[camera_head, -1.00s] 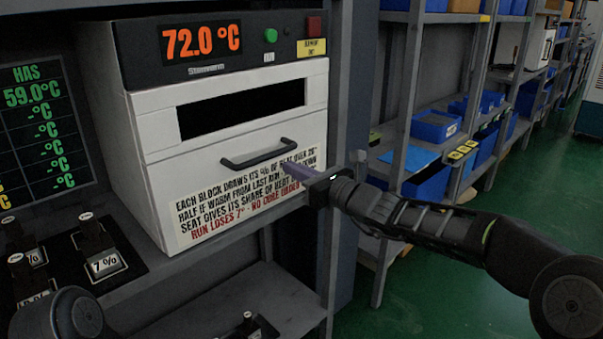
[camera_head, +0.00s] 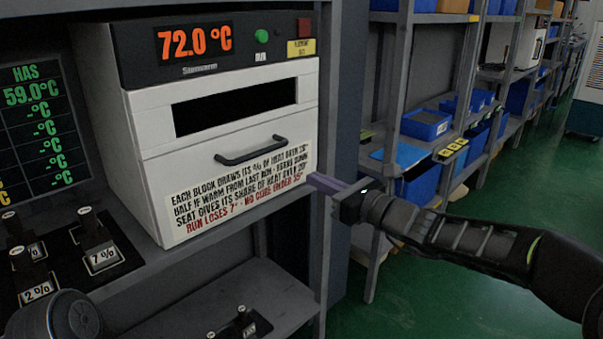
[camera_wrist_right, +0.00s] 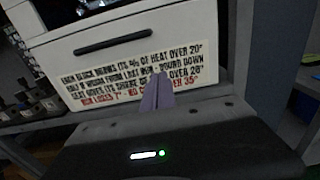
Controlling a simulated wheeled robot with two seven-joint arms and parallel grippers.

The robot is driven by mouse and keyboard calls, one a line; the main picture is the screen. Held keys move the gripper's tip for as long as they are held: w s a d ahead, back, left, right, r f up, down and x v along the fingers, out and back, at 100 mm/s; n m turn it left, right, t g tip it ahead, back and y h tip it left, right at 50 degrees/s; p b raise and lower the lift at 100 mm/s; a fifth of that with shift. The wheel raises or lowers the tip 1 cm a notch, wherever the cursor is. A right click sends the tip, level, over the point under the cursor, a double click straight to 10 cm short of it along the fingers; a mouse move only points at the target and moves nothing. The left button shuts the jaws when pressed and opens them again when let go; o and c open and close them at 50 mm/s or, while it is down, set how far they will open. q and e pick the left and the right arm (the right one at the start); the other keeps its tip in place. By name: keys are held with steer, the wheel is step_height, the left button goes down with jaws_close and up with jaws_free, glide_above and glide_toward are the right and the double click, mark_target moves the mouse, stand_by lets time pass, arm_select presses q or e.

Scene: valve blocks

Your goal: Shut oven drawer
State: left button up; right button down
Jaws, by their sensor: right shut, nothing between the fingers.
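The oven (camera_head: 222,98) is a white box with a dark top panel reading 72.0 °C, on a grey shelf. Its drawer (camera_head: 160,170) is the lower white front with a dark bar handle (camera_head: 250,151) and a printed label. The drawer front looks flush with the oven face, with only a thin seam above it. In the right wrist view the drawer's handle (camera_wrist_right: 113,41) and label also show. My right gripper (camera_head: 314,179) is shut and empty, at the drawer's lower right edge, not on the handle. Its purple fingers (camera_wrist_right: 157,92) point towards the label. My left gripper is out of view.
A dark display (camera_head: 40,125) with green figures stands left of the oven. Small blocks with percent labels (camera_head: 100,255) stand at lower left. A shelf upright (camera_head: 322,150) is just beyond my right fingers. Shelves with blue bins (camera_head: 427,124) stand at right, above clear green floor.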

steer(key=v, duration=0.3)
steer(key=shift+s+d, duration=0.25)
steer(key=shift+s, duration=0.05)
